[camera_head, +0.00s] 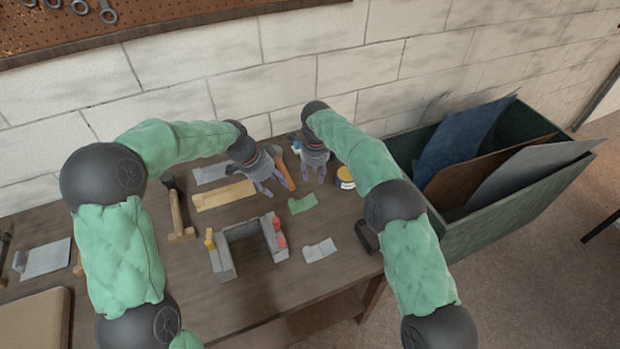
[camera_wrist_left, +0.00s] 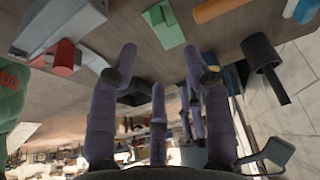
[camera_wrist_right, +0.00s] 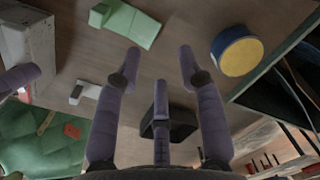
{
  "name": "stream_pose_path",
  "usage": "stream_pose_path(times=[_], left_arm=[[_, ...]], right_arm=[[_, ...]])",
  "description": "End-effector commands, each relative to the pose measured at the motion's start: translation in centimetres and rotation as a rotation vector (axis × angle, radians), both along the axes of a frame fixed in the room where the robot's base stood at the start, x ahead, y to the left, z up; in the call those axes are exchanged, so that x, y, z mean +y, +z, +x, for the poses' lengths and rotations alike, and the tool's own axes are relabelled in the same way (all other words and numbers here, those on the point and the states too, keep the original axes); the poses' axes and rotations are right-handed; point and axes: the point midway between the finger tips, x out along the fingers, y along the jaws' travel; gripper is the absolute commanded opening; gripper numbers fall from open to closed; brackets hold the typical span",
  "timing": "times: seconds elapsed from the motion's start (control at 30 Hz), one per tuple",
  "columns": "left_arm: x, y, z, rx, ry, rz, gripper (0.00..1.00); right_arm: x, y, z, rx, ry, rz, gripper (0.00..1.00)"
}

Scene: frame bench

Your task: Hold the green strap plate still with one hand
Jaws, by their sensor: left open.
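The green strap plate (camera_head: 302,204) lies flat on the bench, with a raised tab at one end. It also shows ahead of the fingers in the left wrist view (camera_wrist_left: 164,24) and in the right wrist view (camera_wrist_right: 128,24). My left gripper (camera_head: 272,187) is open and empty, to the left of the plate and apart from it. It also shows in the left wrist view (camera_wrist_left: 160,52). My right gripper (camera_head: 315,178) is above and beyond the plate in the head view. Its fingers are spread with nothing between them in the right wrist view (camera_wrist_right: 160,55).
A grey U-shaped frame (camera_head: 225,265) with yellow and red pieces stands nearer. A pale bracket (camera_head: 319,250) lies to its right. A tin (camera_head: 345,178), orange handle (camera_head: 286,172), wooden block (camera_head: 222,195) and hammer (camera_head: 177,212) surround the area. A green bin (camera_head: 500,232) stands right.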

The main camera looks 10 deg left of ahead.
Motion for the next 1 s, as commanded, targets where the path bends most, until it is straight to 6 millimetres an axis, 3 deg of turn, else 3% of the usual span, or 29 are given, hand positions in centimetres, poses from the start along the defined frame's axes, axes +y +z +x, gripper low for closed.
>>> stream_pose_path(times=[0.27,0.8,1.0], left_arm=[[-0.2,-0.6,0.1,0.001,0.0,0.0,0.49],[-2.8,-8.0,1.7,0.002,-0.001,0.0,0.49],[-3.4,-9.6,2.1,0.001,0.0,0.0,0.49]], right_arm=[[1.0,-1.0,-1.9,0.068,-0.084,-0.029,0.39],[1.0,-1.0,-1.8,0.067,-0.082,-0.029,0.39],[1.0,-1.0,-1.8,0.067,-0.082,-0.029,0.39]])
